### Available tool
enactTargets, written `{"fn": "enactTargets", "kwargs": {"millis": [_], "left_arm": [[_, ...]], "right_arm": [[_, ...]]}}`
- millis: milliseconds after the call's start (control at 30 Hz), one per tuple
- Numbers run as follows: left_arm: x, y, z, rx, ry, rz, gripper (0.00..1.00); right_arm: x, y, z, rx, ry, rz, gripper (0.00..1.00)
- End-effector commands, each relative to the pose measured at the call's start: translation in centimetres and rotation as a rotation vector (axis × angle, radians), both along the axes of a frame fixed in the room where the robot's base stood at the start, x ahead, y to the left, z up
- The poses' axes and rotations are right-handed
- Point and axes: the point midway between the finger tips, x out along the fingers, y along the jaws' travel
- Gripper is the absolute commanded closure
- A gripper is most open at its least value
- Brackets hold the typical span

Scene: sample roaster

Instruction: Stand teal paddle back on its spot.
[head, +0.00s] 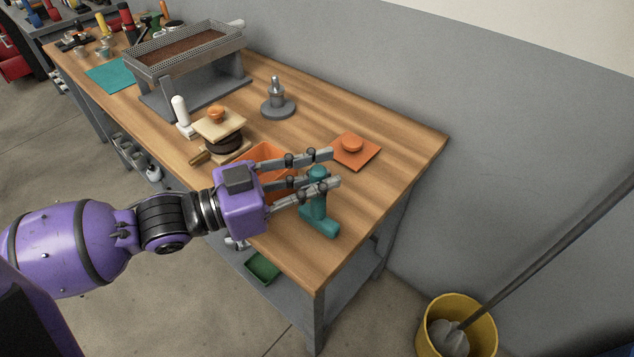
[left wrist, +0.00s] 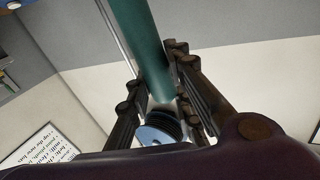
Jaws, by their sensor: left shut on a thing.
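The teal paddle (head: 318,211) is near the front right part of the wooden bench, with its shaft roughly upright and a wider foot at the bottom. My left gripper (head: 335,168) reaches in from the left and is shut on the upper part of the paddle. The foot is at or just above the bench top; I cannot tell whether it touches. In the left wrist view a teal shaft (left wrist: 148,45) runs between the dark fingers (left wrist: 158,105). My right gripper is not in view.
An orange square plate (head: 369,161) with a round orange piece lies behind the paddle. An orange tray (head: 268,153) is partly hidden by my gripper. A grey weighted stand (head: 278,109) and a mesh-sided roaster (head: 190,50) stand farther back. A teal mat (head: 104,77) lies far left.

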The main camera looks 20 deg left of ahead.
Motion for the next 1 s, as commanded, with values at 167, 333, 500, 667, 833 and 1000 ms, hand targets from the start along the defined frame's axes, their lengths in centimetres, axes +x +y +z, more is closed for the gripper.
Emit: {"fn": "enactTargets", "kwargs": {"millis": [167,333,500,667,833,1000], "left_arm": [[-0.02,-0.02,-1.60,-0.001,-0.001,0.000,1.00],[-0.04,0.01,-1.54,-0.001,-0.001,0.000,1.00],[-0.04,0.04,-1.68,-0.001,0.001,0.000,0.66],[-0.04,0.04,-1.67,-0.001,0.001,0.000,0.61],[-0.05,0.04,-1.63,-0.001,0.001,0.000,0.61],[-0.62,0.68,-1.70,0.001,0.002,0.001,0.61]], "right_arm": [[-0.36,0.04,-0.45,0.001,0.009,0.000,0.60],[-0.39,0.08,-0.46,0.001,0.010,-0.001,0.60],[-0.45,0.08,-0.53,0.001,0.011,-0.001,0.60],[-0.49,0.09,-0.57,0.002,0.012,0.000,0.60],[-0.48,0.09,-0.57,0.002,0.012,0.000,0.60],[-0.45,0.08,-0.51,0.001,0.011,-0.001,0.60]]}}
